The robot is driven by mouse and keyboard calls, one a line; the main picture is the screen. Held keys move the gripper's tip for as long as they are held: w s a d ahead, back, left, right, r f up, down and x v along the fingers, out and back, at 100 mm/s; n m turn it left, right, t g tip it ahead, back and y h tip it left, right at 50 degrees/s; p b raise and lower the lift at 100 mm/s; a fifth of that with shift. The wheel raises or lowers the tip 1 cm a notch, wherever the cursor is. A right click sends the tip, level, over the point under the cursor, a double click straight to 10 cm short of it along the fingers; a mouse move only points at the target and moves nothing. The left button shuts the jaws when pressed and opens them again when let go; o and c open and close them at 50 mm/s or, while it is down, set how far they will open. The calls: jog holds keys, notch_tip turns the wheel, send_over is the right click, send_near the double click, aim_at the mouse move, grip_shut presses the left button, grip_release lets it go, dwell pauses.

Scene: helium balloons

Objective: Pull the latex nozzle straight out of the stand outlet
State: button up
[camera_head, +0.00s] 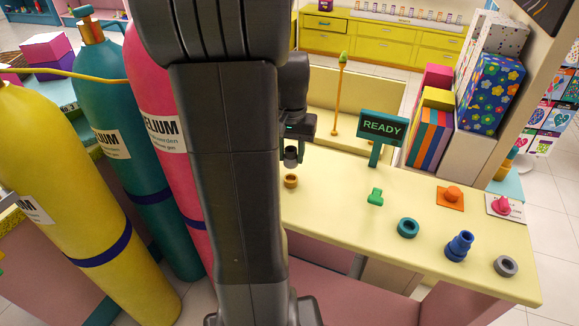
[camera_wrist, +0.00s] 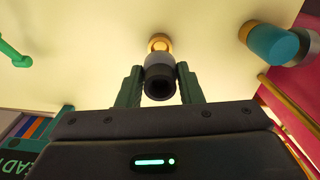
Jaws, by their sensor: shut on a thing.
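My gripper (camera_wrist: 160,88) has its two green fingers closed on the sides of a grey and black cylindrical nozzle (camera_wrist: 159,80). In the head view my gripper (camera_head: 292,142) hangs above the left part of the cream counter, and the grey nozzle (camera_head: 291,155) shows below it, upright. A tan ring-shaped piece (camera_head: 291,181), which looks like the outlet, sits on the counter below. A gap shows between the nozzle and this ring in the head view. The ring also shows just beyond the nozzle in the wrist view (camera_wrist: 160,42). My arm hides the counter's left end.
On the cream counter (camera_head: 330,228) stand a green READY sign (camera_head: 381,127), a green fitting (camera_head: 375,197), a teal ring (camera_head: 408,227), a blue fitting (camera_head: 459,246) and a grey ring (camera_head: 506,266). Helium tanks (camera_head: 75,215) stand left. Boxes (camera_head: 490,92) are stacked behind right.

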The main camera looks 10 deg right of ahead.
jog(key=shift+r+p, duration=0.95)
jog(key=shift+r, duration=0.35)
jog(key=shift+s+f, duration=0.1)
